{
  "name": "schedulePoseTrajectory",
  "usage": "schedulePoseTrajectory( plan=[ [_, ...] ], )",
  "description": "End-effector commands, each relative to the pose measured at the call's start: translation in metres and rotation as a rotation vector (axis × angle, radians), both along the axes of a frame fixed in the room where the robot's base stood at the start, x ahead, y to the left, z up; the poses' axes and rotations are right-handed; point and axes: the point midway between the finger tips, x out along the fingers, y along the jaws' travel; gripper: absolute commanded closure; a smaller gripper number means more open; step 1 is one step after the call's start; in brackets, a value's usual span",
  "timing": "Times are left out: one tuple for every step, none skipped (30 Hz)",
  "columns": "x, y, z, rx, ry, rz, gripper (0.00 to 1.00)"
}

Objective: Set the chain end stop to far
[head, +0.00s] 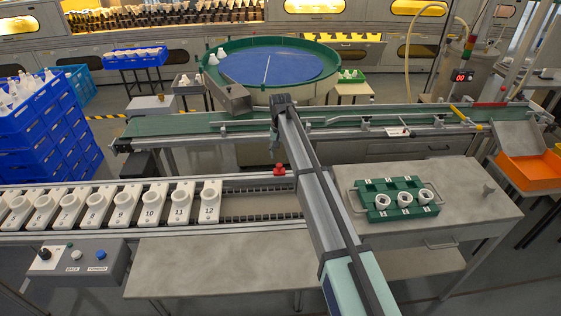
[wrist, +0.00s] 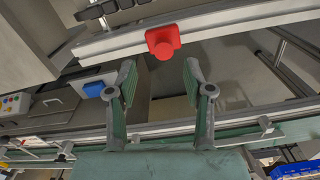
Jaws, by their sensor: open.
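A small red block (head: 280,170), which looks like the chain end stop, sits on the back rail of the chain conveyor (head: 262,205), right of the carrier numbered 12. In the wrist view the red block (wrist: 162,41) is on a pale metal rail, near the top and close to the middle. My gripper (wrist: 160,72) is open and empty, its two fingers apart. The red block shows beyond the gap between the fingertips and does not appear to be held. No position marking on the stop is readable.
Numbered white carriers (head: 152,203) fill the chain's left part; bare chain lies right of them. A green belt conveyor (head: 200,123) runs behind. A green tray (head: 378,214) with white pieces stands on the right bench. A control box (head: 78,260) is at front left.

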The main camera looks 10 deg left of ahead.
Motion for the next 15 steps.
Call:
schedulePoseTrajectory(
  plan=[
    [0.001,0.000,0.012,0.001,-0.003,0.000,0.48],
    [0.001,0.000,0.018,0.000,-0.002,0.000,0.48],
    [0.001,0.000,0.025,0.000,-0.002,0.000,0.48],
    [0.001,0.000,0.030,0.000,-0.002,0.000,0.48],
    [0.001,0.000,0.035,0.000,-0.002,0.000,0.48],
    [0.001,0.000,0.042,0.000,-0.002,-0.001,0.48],
    [0.001,-0.001,0.047,0.000,-0.002,-0.001,0.48],
    [0.001,-0.001,0.050,-0.001,-0.001,-0.001,0.48],
    [0.001,-0.001,0.055,-0.001,-0.001,-0.001,0.48],
    [0.001,-0.001,0.058,-0.001,-0.001,-0.001,0.48],
    [0.001,-0.001,0.060,-0.001,-0.001,-0.001,0.48],
    [0.001,-0.001,0.063,-0.001,-0.001,-0.001,0.48],
    [0.001,-0.001,0.065,-0.001,-0.001,-0.001,0.48],
    [0.001,-0.001,0.066,-0.001,-0.001,-0.001,0.48],
    [0.000,-0.001,0.068,-0.001,0.000,-0.001,0.48]
  ],
)
